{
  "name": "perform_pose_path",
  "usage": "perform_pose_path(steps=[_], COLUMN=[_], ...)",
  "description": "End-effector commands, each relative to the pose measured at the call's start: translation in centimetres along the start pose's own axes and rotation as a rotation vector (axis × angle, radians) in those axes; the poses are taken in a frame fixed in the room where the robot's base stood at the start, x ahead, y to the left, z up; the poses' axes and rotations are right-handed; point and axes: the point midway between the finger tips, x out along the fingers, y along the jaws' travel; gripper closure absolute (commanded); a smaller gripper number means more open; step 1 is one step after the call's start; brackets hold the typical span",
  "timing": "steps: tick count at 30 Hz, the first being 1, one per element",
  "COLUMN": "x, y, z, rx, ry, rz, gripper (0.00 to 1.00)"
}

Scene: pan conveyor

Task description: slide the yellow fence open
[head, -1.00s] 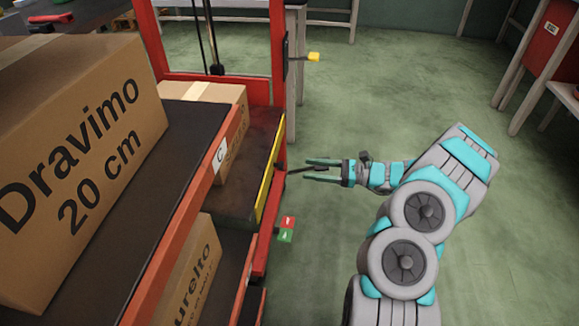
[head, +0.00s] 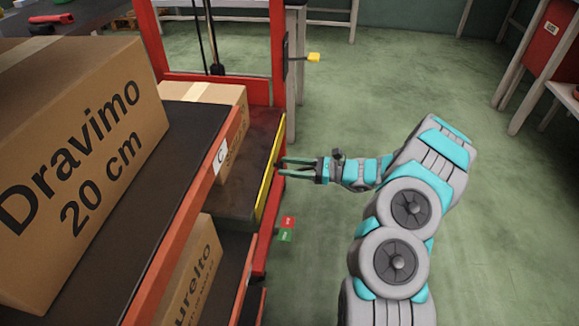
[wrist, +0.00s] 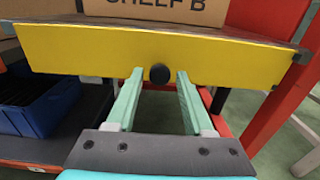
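The yellow fence (wrist: 90,52) is an upright panel along the edge of a dark shelf deck. In the head view it shows as a thin yellow strip (head: 269,178). A round black knob (wrist: 159,74) sticks out of the fence's face. My gripper (wrist: 159,80) is open, with one finger on each side of the knob in the wrist view. In the head view my gripper (head: 282,168) is level with the fence, its fingertips close to it. I cannot tell whether the fingertips touch the fence.
A carton (head: 215,95) stands on the deck behind the fence. A large carton (head: 85,150) sits on the dark conveyor at left. Red and green buttons (head: 287,228) are below the fence. A blue bin (wrist: 45,108) is low at left.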

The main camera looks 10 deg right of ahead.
Motion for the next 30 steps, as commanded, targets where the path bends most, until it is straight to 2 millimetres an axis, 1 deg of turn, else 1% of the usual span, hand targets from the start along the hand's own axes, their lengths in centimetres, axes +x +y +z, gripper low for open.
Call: perform_pose_path(steps=[1, 2, 13, 30], x=[0.00, -0.01, -0.01, -0.02], y=[0.00, 0.01, 0.00, 0.00], z=[0.00, 0.00, 0.00, 0.01], rx=[0.000, 0.000, 0.000, 0.000], ry=[0.000, 0.000, 0.000, 0.000], rz=[0.000, 0.000, 0.000, 0.000], gripper=[0.54, 0.58, 0.99, 1.00])
